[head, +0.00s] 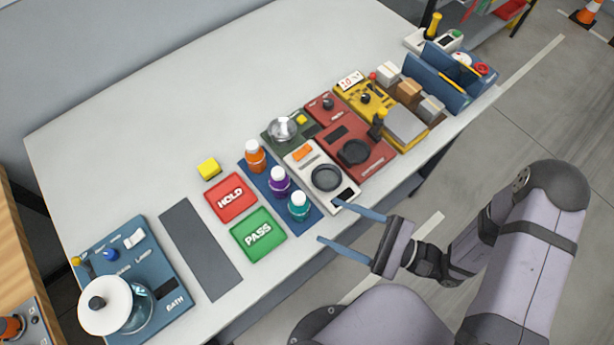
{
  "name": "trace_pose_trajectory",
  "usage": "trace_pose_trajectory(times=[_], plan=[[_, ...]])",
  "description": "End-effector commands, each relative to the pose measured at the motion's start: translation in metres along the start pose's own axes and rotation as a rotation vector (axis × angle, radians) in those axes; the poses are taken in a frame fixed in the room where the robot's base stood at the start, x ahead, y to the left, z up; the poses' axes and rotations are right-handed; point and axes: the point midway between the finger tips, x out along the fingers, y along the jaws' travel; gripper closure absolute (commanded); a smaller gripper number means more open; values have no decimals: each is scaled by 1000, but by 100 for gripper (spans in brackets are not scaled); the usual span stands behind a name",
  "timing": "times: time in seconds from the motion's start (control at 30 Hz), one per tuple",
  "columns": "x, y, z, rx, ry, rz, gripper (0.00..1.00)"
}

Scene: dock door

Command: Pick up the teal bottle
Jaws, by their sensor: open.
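The teal bottle (299,207) has a white cap and stands upright on a blue mat (308,225) near the table's front edge. It is the front one in a row of 3, with a purple bottle (279,182) and an orange bottle (256,157) behind it. My gripper (338,222) is open and empty. Its two blue fingers point left toward the teal bottle, with the tips a little to the right of it and apart from it. The gap between the fingers faces the bottle. Their exact height above the table is hard to tell.
A green PASS pad (258,235) and red HOLD pad (231,197) lie left of the mat. A white scale (325,178) stands close on its right, with red and yellow devices beyond. A bath unit (165,275) is at far left. The table's back (200,80) is clear.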

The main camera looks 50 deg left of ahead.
Motion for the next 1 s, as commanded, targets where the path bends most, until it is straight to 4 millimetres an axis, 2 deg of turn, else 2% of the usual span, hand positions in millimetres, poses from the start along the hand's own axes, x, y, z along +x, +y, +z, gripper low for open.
trace_pose_trajectory(times=[0.03, 0.1, 0.3, 0.53, 1.0], plan=[[9, -1, 3, 59, 2, -56, 42], [16, -3, -5, 115, 19, -136, 42], [21, 2, -28, 208, 86, -289, 42], [30, 11, -27, 324, 119, -292, 42], [49, 7, -31, 327, 120, -289, 42]])
